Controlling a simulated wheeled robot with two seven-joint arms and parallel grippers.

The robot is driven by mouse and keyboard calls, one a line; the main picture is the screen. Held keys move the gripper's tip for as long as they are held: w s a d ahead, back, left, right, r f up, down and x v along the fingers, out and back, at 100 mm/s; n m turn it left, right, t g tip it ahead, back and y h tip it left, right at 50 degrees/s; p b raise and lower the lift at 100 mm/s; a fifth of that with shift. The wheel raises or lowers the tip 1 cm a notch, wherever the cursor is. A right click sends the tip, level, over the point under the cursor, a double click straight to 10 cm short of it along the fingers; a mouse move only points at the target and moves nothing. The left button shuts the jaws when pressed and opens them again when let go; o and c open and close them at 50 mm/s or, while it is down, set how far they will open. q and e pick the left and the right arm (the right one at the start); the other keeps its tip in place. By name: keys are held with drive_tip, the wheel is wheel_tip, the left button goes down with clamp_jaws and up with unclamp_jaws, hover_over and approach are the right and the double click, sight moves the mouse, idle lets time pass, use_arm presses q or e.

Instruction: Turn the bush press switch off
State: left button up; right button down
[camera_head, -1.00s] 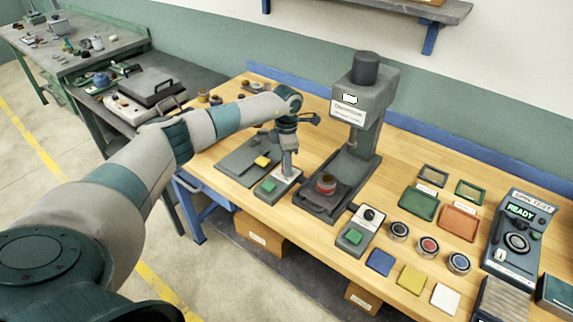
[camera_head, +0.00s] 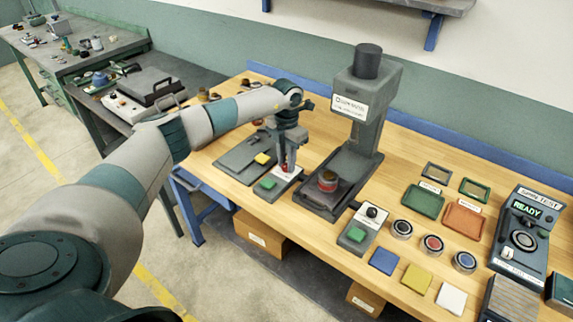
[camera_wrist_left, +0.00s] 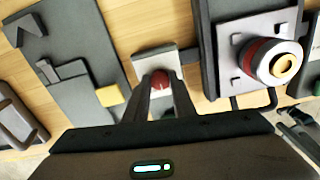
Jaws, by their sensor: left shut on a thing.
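The bush press (camera_head: 362,125) is a grey upright machine with a dark cylinder on top. A small switch box (camera_head: 265,190) with a white plate and green button stands left of the press. My left gripper (camera_head: 286,168) points down over its white plate. In the wrist view, the box's red knob (camera_wrist_left: 160,79) lies between the fingertips, and the gripper is shut on it. The fingers partly hide the box. My right gripper is not in view.
Another switch box (camera_head: 357,232) with a black knob stands right of the press. A grey plate fixture with a yellow block (camera_head: 262,158) lies left. Trays, round parts, coloured squares and a "READY" tester (camera_head: 523,235) fill the right side.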

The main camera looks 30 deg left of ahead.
use_arm(q)
drive_tip(key=n+b, duration=0.1)
drive_tip(key=n, duration=0.2)
drive_tip(key=shift+w+n, duration=0.1)
drive_tip(key=shift+n, duration=0.2)
drive_tip(key=shift+a+r+n, duration=0.1)
drive_tip(key=shift+r+n, duration=0.05)
drive_tip(key=shift+n, duration=1.45)
drive_tip(key=o, duration=1.1)
drive_tip(key=shift+c, duration=0.2)
